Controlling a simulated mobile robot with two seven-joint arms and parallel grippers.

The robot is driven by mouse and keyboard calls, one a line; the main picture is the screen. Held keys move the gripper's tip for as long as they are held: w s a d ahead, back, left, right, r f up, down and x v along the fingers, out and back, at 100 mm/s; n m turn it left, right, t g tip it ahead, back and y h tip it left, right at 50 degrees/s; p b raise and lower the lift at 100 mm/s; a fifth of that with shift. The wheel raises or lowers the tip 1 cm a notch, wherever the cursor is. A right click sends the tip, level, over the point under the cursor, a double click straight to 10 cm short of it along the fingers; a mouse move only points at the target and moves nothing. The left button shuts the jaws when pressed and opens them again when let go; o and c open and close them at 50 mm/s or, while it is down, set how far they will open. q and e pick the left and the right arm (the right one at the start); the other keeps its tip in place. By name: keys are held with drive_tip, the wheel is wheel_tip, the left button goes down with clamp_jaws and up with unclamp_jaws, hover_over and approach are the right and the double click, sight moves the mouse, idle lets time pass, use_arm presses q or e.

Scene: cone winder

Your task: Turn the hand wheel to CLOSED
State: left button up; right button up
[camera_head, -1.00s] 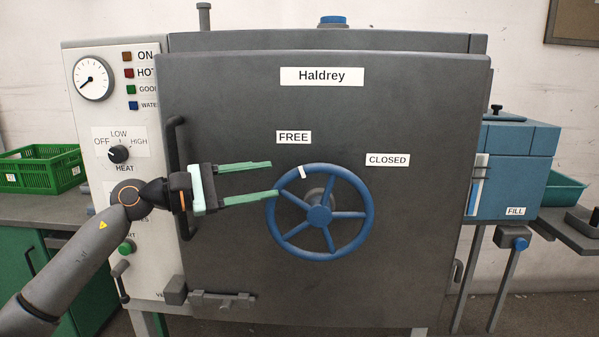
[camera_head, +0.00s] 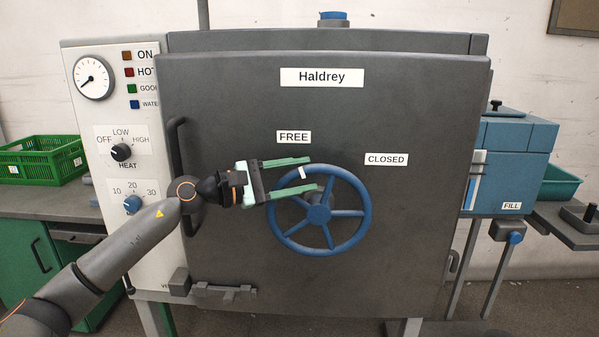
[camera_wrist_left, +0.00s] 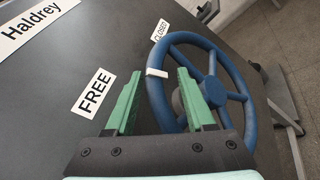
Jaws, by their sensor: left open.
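The blue hand wheel (camera_head: 348,248) is on the dark door of the Haldrey machine. A white mark (camera_head: 302,173) sits on its upper left rim, below the FREE label (camera_head: 293,137). The CLOSED label (camera_head: 386,159) is up and to the right of the wheel. My left gripper (camera_head: 314,173) is open, with green fingers reaching over the wheel's upper left, one above and one below the white mark. In the left wrist view the wheel (camera_wrist_left: 222,66) shows right of and between the fingers (camera_wrist_left: 158,88). I cannot tell whether they touch it. My right gripper is not in view.
A vertical door handle (camera_head: 178,150) stands left of my gripper. A control panel with a heat knob (camera_head: 121,152) is on the left. A blue tank (camera_head: 507,165) is at the right, and a green crate (camera_head: 45,160) at the far left.

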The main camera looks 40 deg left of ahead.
use_arm(q)
clamp_jaws()
idle(0.5)
idle(1.0)
